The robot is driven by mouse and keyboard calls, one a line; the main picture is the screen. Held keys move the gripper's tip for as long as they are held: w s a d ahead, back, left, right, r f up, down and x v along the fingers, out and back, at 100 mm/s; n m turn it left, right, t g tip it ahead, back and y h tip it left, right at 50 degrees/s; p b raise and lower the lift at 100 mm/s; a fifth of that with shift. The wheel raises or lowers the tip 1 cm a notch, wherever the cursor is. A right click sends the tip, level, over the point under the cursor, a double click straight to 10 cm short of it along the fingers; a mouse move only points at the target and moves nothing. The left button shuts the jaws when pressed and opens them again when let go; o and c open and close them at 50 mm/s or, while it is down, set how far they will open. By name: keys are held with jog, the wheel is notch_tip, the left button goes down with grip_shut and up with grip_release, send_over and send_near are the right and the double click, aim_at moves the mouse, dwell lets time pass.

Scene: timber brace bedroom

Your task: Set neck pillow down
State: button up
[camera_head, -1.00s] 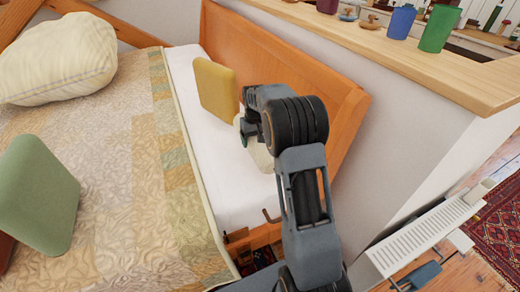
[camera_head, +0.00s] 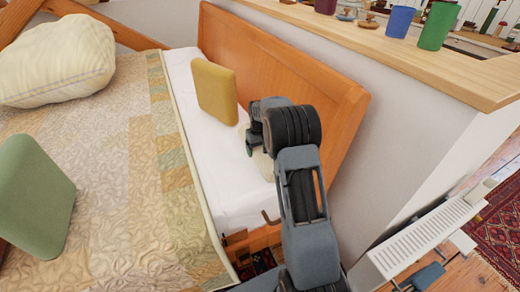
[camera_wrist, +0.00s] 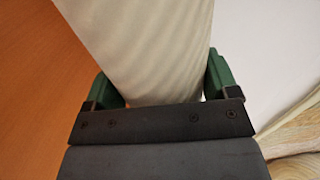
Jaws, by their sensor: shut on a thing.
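A cream, faintly striped neck pillow (camera_wrist: 150,50) fills the space between the green fingers of my gripper (camera_wrist: 160,85) in the wrist view. My gripper is shut on it. In the head view my gripper (camera_head: 252,145) is over the white sheet near the headboard, and the arm hides most of the pillow; a pale part (camera_head: 263,162) shows beside the wrist. I cannot tell whether the pillow touches the sheet (camera_head: 232,185).
A yellow cushion (camera_head: 215,92) stands on the sheet just beyond my gripper. The wooden headboard (camera_head: 275,65) is close on the right. A green cushion (camera_head: 35,195) and a cream pillow (camera_head: 55,60) lie on the patterned quilt (camera_head: 120,170). Bare sheet lies left of my wrist.

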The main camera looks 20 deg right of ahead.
jog(key=shift+f, duration=0.15)
jog(key=o, duration=1)
notch_tip(320, 180, up, 12)
jog(key=p, duration=0.2)
jog(key=shift+f+p, duration=0.2)
jog(key=shift+p, duration=0.2)
jog(key=s+a+r+t, duration=0.1)
jog(key=s+a+r, duration=0.35)
jog(key=s, duration=0.45)
jog(key=s+a+r+t, duration=0.1)
jog(key=s+a+r, duration=0.2)
jog(key=s+a, duration=0.45)
jog(key=s+f+t, duration=0.1)
jog(key=s+f, duration=0.2)
jog(key=s, duration=0.7)
jog(key=shift+s+a+f, duration=0.15)
jog(key=shift+s+f, duration=0.15)
jog(key=shift+s, duration=0.1)
jog(key=shift+r, duration=0.15)
